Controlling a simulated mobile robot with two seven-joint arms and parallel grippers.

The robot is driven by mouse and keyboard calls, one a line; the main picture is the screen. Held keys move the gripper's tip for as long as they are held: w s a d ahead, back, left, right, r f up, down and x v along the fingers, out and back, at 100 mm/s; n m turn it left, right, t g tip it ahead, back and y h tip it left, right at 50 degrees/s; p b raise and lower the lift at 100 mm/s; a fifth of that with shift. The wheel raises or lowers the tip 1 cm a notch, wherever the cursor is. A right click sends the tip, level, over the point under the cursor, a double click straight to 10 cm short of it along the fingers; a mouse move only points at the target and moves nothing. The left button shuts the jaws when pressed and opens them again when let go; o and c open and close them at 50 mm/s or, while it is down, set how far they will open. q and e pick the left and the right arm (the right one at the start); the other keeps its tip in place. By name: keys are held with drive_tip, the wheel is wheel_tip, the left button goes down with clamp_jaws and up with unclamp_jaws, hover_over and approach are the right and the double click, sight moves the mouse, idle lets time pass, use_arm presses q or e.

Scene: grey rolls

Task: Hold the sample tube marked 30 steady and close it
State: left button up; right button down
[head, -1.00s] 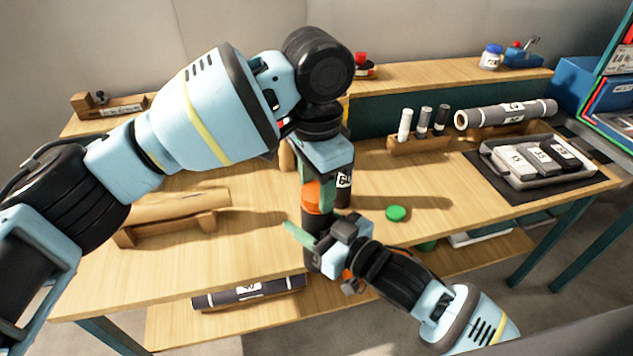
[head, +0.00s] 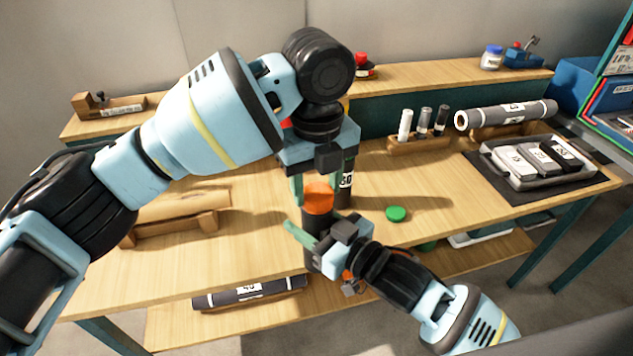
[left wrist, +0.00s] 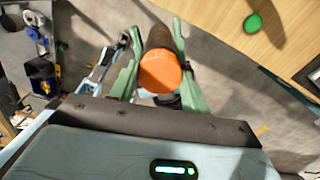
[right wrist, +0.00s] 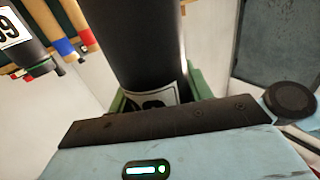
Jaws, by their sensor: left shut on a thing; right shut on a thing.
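A dark sample tube (head: 316,222) stands upright at the table's front edge. My right gripper (head: 322,242) is shut around its body; the right wrist view shows the tube (right wrist: 145,45) close up, with its white label (right wrist: 155,98) partly hidden and unreadable. An orange cap (head: 318,199) is on the tube's top; I cannot tell how tightly it sits. My left gripper (head: 317,204) points down from above and is shut on the cap, a finger on either side. The left wrist view shows the cap (left wrist: 160,72) between the green fingers, in line with the tube.
Another dark labelled tube (head: 346,182) stands just behind. A green cap (head: 396,214) lies on the table to the right. A wooden cradle (head: 170,232) is at left, a rack of small tubes (head: 420,142) and a grey tray (head: 540,165) at right. The table between is clear.

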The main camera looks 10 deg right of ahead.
use_arm(q)
drive_tip(key=m, duration=0.8)
drive_tip(key=shift+d, duration=0.1)
drive_tip(key=o, duration=1)
wheel_tip(320, 180, up, 12)
